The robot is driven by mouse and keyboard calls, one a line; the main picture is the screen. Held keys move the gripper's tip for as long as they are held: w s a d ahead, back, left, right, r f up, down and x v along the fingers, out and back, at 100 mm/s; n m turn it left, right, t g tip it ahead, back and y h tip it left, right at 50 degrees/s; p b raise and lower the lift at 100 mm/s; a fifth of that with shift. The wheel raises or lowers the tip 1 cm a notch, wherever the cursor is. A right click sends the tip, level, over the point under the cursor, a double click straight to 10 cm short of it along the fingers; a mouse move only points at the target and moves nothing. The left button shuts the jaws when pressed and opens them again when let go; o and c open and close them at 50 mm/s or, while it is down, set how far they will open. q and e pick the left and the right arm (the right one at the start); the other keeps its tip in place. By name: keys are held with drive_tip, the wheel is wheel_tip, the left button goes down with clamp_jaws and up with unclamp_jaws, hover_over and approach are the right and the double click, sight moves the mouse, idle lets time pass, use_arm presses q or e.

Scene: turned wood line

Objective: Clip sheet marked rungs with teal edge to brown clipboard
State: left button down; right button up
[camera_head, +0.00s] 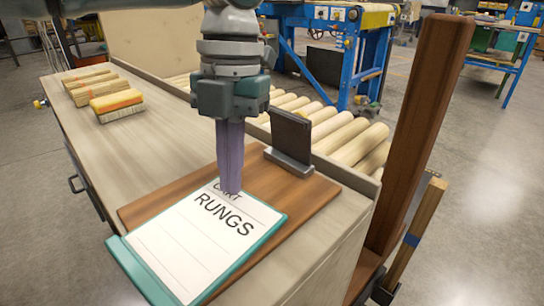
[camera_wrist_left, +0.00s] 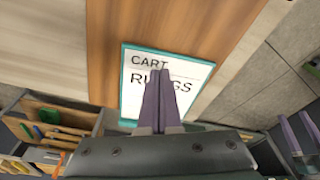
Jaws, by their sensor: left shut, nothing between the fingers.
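The white sheet (camera_head: 190,245), printed "CART RUNGS" with a teal edge, lies on the brown clipboard (camera_head: 150,207) and overhangs its near left edge. It also shows in the wrist view (camera_wrist_left: 195,72). The clipboard's dark clip (camera_head: 290,135) stands upright at the far side, with bare board between it and the sheet. My left gripper (camera_head: 229,190) points down, its purple fingers shut and empty, tips at the sheet's heading; I cannot tell whether they touch. In the wrist view the fingers (camera_wrist_left: 160,75) cover part of "RUNGS". My right gripper (camera_wrist_left: 300,130) shows at the right edge, fingers apart.
A row of pale turned rollers (camera_head: 350,137) runs behind the bench's low rail. A tall brown post (camera_head: 425,120) stands at the right. The bench top (camera_head: 150,150) left of the clipboard is clear.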

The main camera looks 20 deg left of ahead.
sight(194, 246)
use_arm(q)
drive_tip(key=s, duration=0.2)
drive_tip(key=s+p, duration=0.1)
drive_tip(key=s, duration=0.2)
drive_tip(key=s+p, duration=0.1)
drive_tip(key=s, duration=0.2)
drive_tip(key=shift+s+d+f, duration=0.1)
drive_tip(key=shift+s+f, duration=0.1)
drive_tip(key=shift+f, duration=0.7)
drive_tip(key=shift+a, duration=0.2)
